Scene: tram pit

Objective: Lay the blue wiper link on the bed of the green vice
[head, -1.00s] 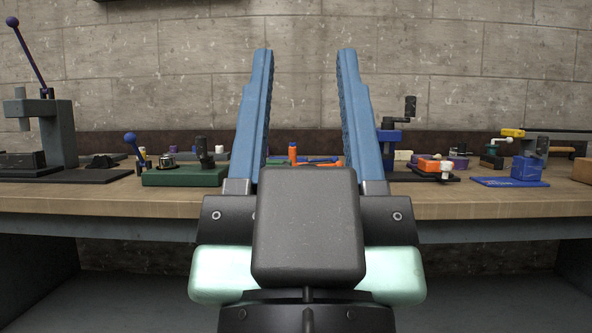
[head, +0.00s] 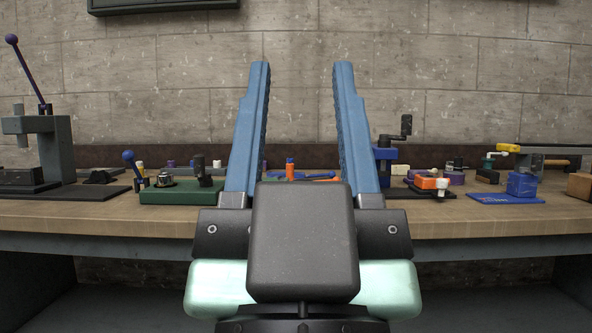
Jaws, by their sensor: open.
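My gripper (head: 301,68) is open and empty, its two blue fingers pointing up and away in front of the bench. A low blue piece (head: 318,177), which looks like the blue wiper link, lies on the bench beyond the gap between the fingers, beside a small upright orange part (head: 290,167). My gripper hides part of the area around it. A green fixture (head: 165,196), the one large green thing in view, sits on the bench left of my gripper. It carries a dark post and a silver round part; I cannot make out its bed clearly.
A grey press (head: 52,150) with a purple-knobbed lever stands at the far left. Right of my gripper are a blue crank device (head: 386,155), orange and white parts (head: 430,182) and a blue block (head: 521,185) on a blue plate. The bench's front edge (head: 110,226) has bare wood.

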